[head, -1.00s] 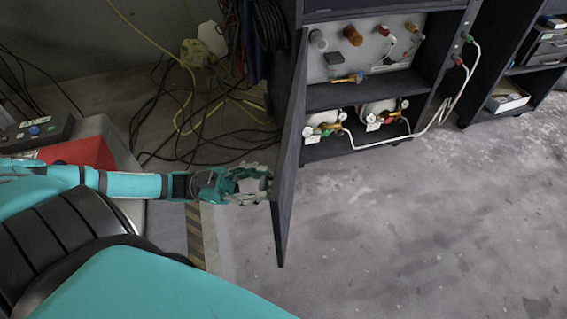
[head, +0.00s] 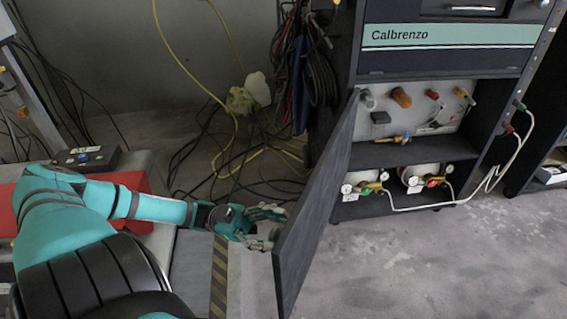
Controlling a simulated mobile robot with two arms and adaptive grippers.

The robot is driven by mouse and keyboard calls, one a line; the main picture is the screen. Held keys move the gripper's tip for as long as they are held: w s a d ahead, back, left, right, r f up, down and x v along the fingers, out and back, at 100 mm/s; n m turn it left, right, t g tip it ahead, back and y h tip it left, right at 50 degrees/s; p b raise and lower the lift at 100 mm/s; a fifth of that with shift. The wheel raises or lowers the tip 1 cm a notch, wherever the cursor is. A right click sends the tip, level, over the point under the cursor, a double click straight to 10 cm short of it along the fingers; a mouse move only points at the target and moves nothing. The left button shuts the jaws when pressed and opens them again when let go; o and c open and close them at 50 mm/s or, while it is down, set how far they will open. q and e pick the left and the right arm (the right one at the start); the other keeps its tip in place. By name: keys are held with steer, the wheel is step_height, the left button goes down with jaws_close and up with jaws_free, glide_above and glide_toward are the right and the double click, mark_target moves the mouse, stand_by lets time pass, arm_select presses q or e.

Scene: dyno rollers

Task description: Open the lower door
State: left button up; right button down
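The lower door (head: 316,205) is a dark panel hinged at the left side of the cabinet (head: 420,158). It stands swung well out towards me, and the shelves behind it show. My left gripper (head: 274,227) is at the outer left side of the door, near its free edge. Its fingers are spread apart with nothing visible between them. They are very close to the door; I cannot tell whether they touch it. My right gripper is not in view.
Gas bottles with gauges (head: 366,188) stand on the bottom shelf. A white hose (head: 490,178) runs out to the right. Tangled cables (head: 235,165) lie on the floor behind my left arm. A red box (head: 130,182) is at left. Floor (head: 430,265) in front is clear.

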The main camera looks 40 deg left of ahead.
arm_select(q)
steer(key=shift+o, duration=0.5)
steer(key=shift+s+a, duration=0.1)
steer(key=shift+s, duration=0.05)
steer(key=v, duration=1.2)
steer(key=shift+w, duration=0.25)
steer(key=shift+r, duration=0.1)
